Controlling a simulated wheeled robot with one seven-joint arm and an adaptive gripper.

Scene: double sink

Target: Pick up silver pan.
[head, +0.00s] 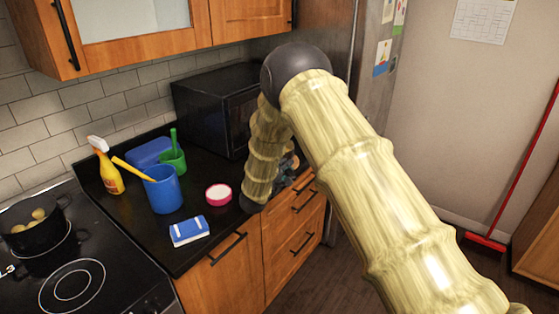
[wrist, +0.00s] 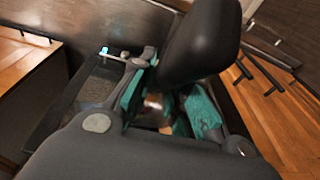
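I cannot make out a silver pan in either view. A dark pot (head: 35,228) with yellow round things in it stands on the stove at the far left, well apart from my gripper. My gripper (head: 288,168) is mostly hidden behind my arm in the head view, near the right end of the counter by the microwave. In the wrist view my gripper (wrist: 165,112) has its teal-padded fingers apart. A shiny brownish patch shows between them; I cannot tell what it is. A dark rounded part covers much of the gap.
The microwave (head: 215,108) stands at the back of the black counter.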

